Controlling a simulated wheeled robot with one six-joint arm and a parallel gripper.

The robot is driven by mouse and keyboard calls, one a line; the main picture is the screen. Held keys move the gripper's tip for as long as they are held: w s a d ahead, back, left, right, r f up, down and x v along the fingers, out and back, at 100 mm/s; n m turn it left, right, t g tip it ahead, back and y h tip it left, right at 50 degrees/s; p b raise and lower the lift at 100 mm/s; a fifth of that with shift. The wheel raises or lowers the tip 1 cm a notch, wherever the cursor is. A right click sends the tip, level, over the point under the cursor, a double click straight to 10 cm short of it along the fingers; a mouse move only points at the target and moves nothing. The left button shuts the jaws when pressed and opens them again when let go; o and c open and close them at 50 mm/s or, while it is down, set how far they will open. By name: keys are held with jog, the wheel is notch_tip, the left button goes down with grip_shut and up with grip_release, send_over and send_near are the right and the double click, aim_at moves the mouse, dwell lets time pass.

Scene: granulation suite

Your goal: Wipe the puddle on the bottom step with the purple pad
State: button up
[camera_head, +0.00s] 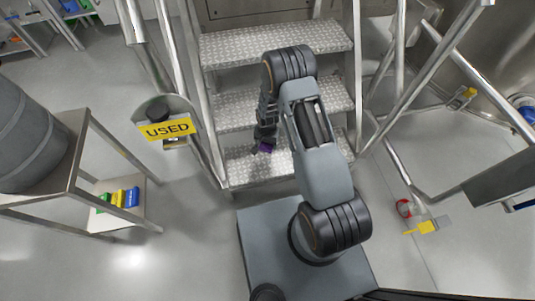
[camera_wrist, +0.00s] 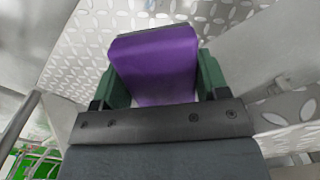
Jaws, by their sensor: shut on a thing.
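My gripper (camera_head: 264,146) reaches down to the bottom step (camera_head: 240,172) of the metal stairs. In the wrist view the green fingers of my gripper (camera_wrist: 160,78) are shut on the purple pad (camera_wrist: 155,62), one on each side. The pad also shows as a small purple patch in the head view (camera_head: 266,148), at or just above the bottom step. I cannot tell whether it touches the tread. The patterned tread (camera_wrist: 85,50) shows around the pad in the wrist view. I cannot make out the puddle in either view.
Higher steps (camera_head: 270,42) rise behind, with metal rails on both sides. A yellow "USED" sign (camera_head: 167,129) hangs left of the stairs. A steel stand (camera_head: 75,185) with a grey drum (camera_head: 35,135) is at the left. A yellow tool (camera_head: 426,227) lies on the floor at right.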

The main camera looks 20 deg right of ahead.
jog(key=m+b, duration=0.1)
send_over(267, 161)
notch_tip(267, 161, down, 5)
notch_tip(267, 161, down, 8)
jog(key=b, duration=0.5)
jog(key=shift+r, duration=0.2)
jog(key=shift+d+f, duration=0.15)
jog(key=shift+d, duration=2)
jog(key=shift+w+a+f, duration=0.1)
jog(key=shift+a, duration=1.9)
notch_tip(267, 161, up, 2)
jog(key=shift+a+r+p, duration=0.1)
jog(key=shift+r+p, duration=0.15)
jog(key=shift+p, duration=0.35)
jog(key=shift+r+p, duration=1.95)
jog(key=shift+r, duration=0.9)
